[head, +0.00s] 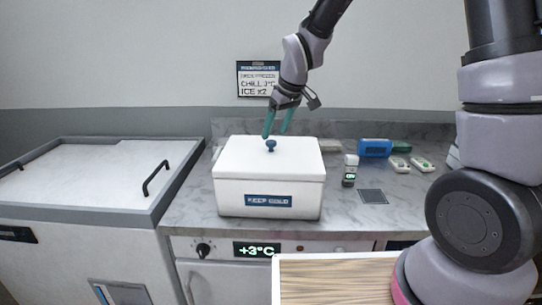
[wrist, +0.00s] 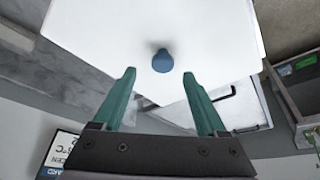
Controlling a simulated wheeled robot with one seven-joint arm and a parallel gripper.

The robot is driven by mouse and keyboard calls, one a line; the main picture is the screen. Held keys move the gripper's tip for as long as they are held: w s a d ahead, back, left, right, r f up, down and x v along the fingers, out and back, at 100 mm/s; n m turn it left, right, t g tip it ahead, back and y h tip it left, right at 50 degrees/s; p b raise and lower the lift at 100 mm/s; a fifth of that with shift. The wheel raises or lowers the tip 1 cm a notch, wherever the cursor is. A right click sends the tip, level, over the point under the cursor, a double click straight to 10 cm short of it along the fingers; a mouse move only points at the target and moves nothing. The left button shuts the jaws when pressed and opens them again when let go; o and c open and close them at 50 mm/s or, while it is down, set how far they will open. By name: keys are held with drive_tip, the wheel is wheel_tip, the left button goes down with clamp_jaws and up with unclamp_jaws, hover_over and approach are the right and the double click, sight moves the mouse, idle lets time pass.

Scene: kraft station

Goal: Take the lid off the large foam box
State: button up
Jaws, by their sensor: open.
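The large white foam box (head: 268,200) stands on the marble counter, with a blue label on its front. Its white lid (head: 245,155) sits on top and carries a blue knob (head: 271,146) near its middle. The lid (wrist: 110,35) and knob (wrist: 162,61) also show in the wrist view. My gripper (head: 276,136) is open above the lid, with its green fingertips close to the knob. In the wrist view my gripper (wrist: 158,82) has a finger on either side below the knob, which lies just beyond the tips. Nothing is between the fingers.
A white chest with a handled lid (head: 85,178) stands at the left. A small bottle (head: 350,171), a dark square pad (head: 372,196), a blue case (head: 374,148) and white-and-green items (head: 400,165) lie right of the box. A wooden board (head: 335,280) is in front.

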sight(271, 141)
drive_tip(key=x, duration=0.3)
drive_tip(key=shift+s+a+f, duration=0.1)
drive_tip(key=shift+a+f, duration=0.05)
drive_tip(key=shift+f, duration=0.25)
clamp_jaws()
drive_tip(key=shift+r, duration=0.1)
